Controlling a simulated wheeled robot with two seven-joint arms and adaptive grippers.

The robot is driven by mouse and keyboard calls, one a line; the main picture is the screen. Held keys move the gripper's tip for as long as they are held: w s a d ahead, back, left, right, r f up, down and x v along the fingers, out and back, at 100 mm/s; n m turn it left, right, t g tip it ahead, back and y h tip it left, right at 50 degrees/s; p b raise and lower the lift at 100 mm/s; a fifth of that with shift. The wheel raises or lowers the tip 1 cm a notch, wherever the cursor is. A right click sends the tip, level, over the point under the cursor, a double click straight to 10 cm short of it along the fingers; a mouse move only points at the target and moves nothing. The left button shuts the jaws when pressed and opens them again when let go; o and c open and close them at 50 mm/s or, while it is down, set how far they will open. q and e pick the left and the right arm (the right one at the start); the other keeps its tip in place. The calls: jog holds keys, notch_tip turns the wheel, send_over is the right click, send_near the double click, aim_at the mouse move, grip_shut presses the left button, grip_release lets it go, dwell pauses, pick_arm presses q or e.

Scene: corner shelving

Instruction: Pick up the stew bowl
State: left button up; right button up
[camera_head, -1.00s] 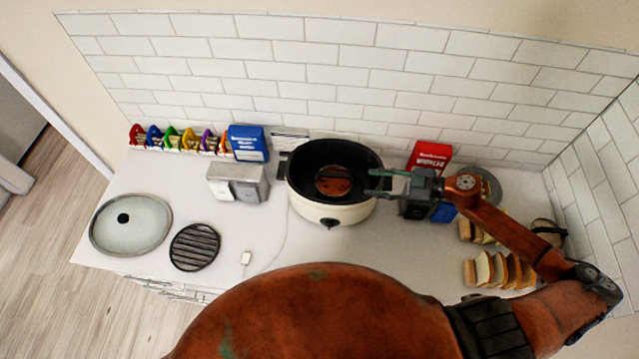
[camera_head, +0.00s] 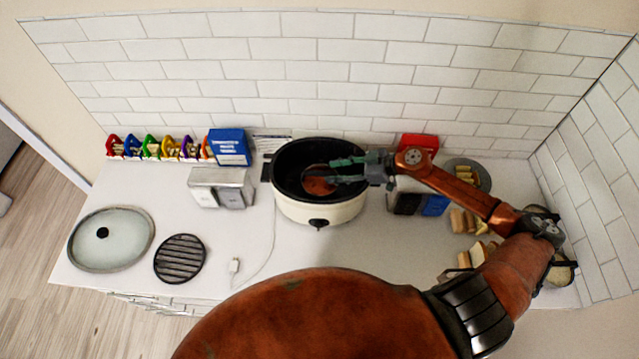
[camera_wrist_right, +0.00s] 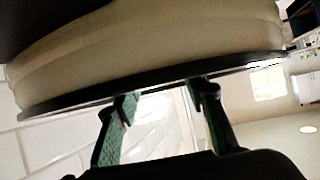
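The stew bowl appears to be the round pot (camera_head: 318,208) with a cream outer wall, black rim and black inside. It stands upright on the counter against the tiled wall. A brown-red round patch (camera_head: 318,185) shows inside it, partly hidden by my right gripper. My right gripper (camera_head: 340,171) reaches in from the right, with its green fingers spread over the pot's opening. In the right wrist view, the cream wall and dark rim of what looks like the pot (camera_wrist_right: 150,55) fill the top. The separated fingers (camera_wrist_right: 162,90) end close to the rim; contact is unclear. My left gripper is not seen.
A glass lid (camera_head: 112,240) and black grate (camera_head: 180,259) lie front left. Right are a red box (camera_head: 419,141), a plate (camera_head: 480,175) and bread slices (camera_head: 466,221).

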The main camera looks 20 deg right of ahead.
aim_at(323, 174)
jog(key=x, duration=0.4)
jog(key=shift+w+a+f+p, duration=0.1)
jog(key=shift+a+f+p, duration=0.05)
jog(key=shift+p, duration=0.25)
jog(key=shift+c, duration=0.2)
grip_shut()
dwell(0.4)
